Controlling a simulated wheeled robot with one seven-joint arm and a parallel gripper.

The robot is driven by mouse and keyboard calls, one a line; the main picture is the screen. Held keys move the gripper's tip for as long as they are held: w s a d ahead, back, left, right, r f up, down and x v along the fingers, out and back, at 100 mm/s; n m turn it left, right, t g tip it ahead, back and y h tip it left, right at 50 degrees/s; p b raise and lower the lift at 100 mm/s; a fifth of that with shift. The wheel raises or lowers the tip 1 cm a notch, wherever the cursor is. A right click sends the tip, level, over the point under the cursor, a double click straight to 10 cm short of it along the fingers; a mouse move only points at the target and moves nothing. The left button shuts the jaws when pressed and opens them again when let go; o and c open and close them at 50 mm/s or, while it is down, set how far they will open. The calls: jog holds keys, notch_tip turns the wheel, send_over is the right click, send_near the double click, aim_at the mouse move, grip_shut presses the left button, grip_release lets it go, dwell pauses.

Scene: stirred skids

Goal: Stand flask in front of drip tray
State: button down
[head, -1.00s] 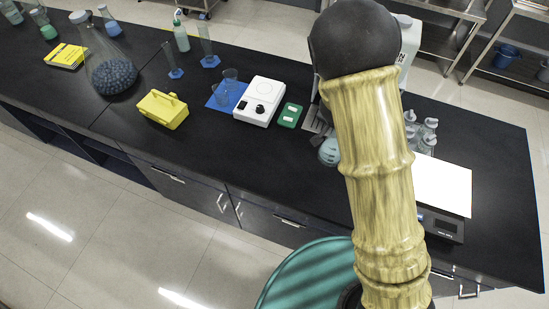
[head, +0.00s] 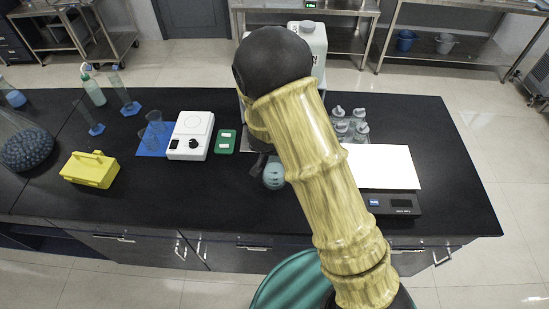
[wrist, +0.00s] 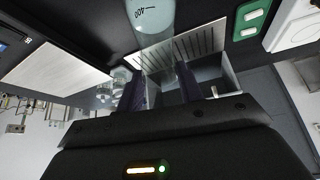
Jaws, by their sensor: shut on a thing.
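The flask (head: 273,174), rounded clear glass with pale blue-green liquid, shows beside my arm near the bench's front in the head view. In the wrist view the flask (wrist: 152,17) is at the top with a "400" mark, its neck running down between my fingers. My gripper (wrist: 160,78) is shut on it. I cannot tell whether the flask's base touches the bench.
A green block (head: 225,141) and white hotplate (head: 191,136) stand left of the flask. Right are small glass bottles (head: 349,128) and a scale (head: 392,203) under a white panel (head: 383,166). A yellow case (head: 90,169) sits farther left. The bench front is clear near the flask.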

aim_at(274, 166)
notch_tip(274, 166, down, 3)
jog(key=shift+f+b, duration=0.15)
jog(key=shift+b, duration=0.2)
jog(key=shift+f, duration=0.4)
jog(key=shift+w, duration=0.25)
jog(key=shift+s, duration=0.25)
jog(key=shift+f, duration=0.2)
jog(key=c, duration=0.9)
grip_release()
jog(key=shift+s+a, duration=0.1)
